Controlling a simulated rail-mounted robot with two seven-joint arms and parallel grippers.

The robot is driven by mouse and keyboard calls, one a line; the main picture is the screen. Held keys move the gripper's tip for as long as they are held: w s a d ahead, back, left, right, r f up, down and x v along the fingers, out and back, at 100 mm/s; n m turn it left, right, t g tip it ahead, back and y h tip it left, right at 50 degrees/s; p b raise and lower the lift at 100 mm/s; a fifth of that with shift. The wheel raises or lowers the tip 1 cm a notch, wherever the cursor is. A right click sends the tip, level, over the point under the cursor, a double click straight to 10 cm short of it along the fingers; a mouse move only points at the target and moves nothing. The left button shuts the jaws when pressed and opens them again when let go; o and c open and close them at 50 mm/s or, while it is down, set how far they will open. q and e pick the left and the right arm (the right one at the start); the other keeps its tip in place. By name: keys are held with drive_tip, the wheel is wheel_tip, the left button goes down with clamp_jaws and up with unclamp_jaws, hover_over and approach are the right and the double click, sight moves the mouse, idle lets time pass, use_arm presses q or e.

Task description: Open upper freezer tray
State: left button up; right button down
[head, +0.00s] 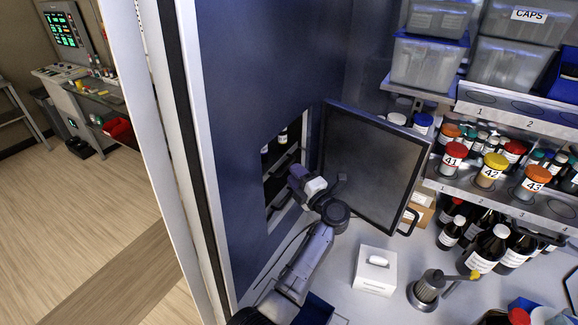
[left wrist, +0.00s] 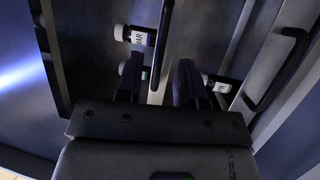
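The freezer compartment is a dark opening in the blue wall, with its grey door (head: 375,160) swung open to the right. Inside are dark trays, one above another; the upper tray (head: 286,157) has dark bottles with pale labels behind it. My left gripper (head: 298,176) is at the opening, in front of the trays. In the left wrist view its two fingers (left wrist: 160,80) are apart, with a dark bar-like handle (left wrist: 163,38) running down toward the gap between them. Whether they touch it cannot be told. A second dark handle (left wrist: 284,68) lies to the right. My right gripper is not in view.
The open door stands close to the right of my left arm. A white box (head: 375,271) and a grey cylindrical device (head: 428,288) stand on the pale counter. Shelves with numbered jars (head: 490,170), bottles and grey bins (head: 428,62) fill the right side.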

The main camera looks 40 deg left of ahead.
use_arm(q)
drive_tip(key=shift+x, duration=1.7)
drive_tip(key=shift+c, duration=0.4)
clamp_jaws()
